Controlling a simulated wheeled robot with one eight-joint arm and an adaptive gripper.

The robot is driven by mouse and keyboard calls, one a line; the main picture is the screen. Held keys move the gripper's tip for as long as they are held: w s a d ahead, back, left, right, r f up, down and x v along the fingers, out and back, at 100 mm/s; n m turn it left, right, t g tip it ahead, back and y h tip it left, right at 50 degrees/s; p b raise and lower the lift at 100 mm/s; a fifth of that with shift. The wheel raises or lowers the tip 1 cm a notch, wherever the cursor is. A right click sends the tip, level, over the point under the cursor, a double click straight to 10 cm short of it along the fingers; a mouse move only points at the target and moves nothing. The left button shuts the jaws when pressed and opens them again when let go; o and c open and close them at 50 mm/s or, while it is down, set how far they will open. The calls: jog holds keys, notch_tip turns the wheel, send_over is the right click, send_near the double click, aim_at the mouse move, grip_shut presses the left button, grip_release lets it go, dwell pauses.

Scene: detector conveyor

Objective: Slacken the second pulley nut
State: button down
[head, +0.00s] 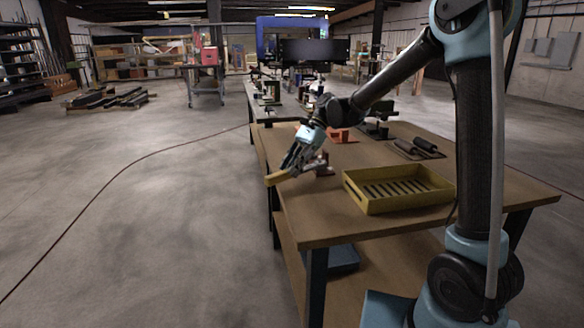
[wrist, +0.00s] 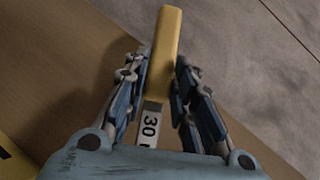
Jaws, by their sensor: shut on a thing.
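My gripper (head: 290,166) is at the left edge of the wooden bench, angled down and to the left. It is shut on a yellow-handled tool (head: 277,178), which also shows in the wrist view (wrist: 165,45). The yellow bar stands out between the two fingers (wrist: 162,82). A small reddish part (head: 323,168) sits on the bench just right of my gripper, partly covered. I cannot make out a pulley nut in either view.
A yellow slatted tray (head: 400,205) stands on the bench (head: 320,225) to the right. Dark rollers (head: 415,148) lie behind it. An orange part (head: 342,135) and dark fixtures stand farther back. Open concrete floor lies left of the bench, with a cable across it.

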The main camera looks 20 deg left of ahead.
jog(key=shift+a, duration=0.1)
dwell(0.3)
jog(key=shift+w+a+m+y, duration=0.15)
jog(key=shift+a+m+y, duration=0.05)
jog(key=shift+m+y, duration=0.1)
jog(key=c, duration=1.2)
grip_release()
jog(key=shift+c, duration=0.2)
